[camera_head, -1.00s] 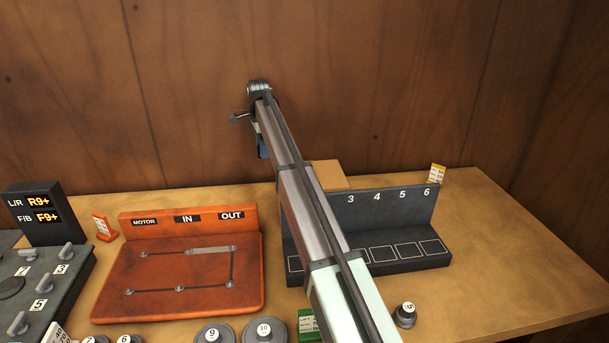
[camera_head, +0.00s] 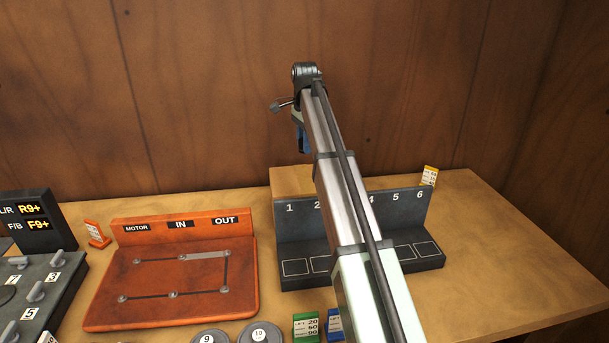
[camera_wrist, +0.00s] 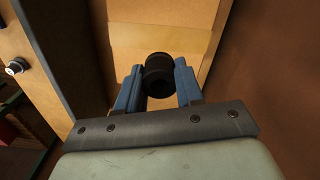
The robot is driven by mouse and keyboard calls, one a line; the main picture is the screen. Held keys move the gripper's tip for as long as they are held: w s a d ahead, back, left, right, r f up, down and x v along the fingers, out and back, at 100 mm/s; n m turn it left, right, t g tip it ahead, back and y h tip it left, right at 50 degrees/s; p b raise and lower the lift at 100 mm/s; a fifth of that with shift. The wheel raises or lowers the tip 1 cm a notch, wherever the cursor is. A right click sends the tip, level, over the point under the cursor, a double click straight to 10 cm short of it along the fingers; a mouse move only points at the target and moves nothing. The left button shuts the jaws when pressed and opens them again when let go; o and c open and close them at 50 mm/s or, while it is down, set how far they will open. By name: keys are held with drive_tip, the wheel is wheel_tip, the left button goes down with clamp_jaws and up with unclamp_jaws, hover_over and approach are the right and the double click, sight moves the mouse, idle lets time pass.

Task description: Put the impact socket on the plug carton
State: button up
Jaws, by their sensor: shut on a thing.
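The black, round impact socket (camera_wrist: 158,76) is held between the blue fingers of my gripper (camera_wrist: 158,88) in the wrist view. A plain tan box, which I take as the plug carton (camera_head: 287,180), stands behind the dark numbered rack in the head view. Its tan surface (camera_wrist: 190,42) also shows below and beyond the socket in the wrist view. In the head view my gripper (camera_head: 302,138) is above the carton, near the back wall, mostly hidden by my arm. The socket is hidden there. The gap between socket and carton is hard to judge.
The dark numbered rack (camera_head: 288,245) stands directly in front of the carton. An orange motor board (camera_head: 170,285) is at its left, with a small orange tag (camera_head: 97,234) behind. A yellow tag (camera_head: 429,176) stands at the rack's right end. The table's right side is clear.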

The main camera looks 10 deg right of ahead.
sight(305, 178)
drive_tip(key=shift+f, duration=4.7)
drive_tip(key=shift+f, duration=0.15)
drive_tip(key=o, duration=1.1)
drive_tip(key=shift+c, duration=0.2)
wheel_tip(305, 178, up, 12)
drive_tip(key=shift+r, duration=0.15)
drive_tip(key=shift+a, duration=0.1)
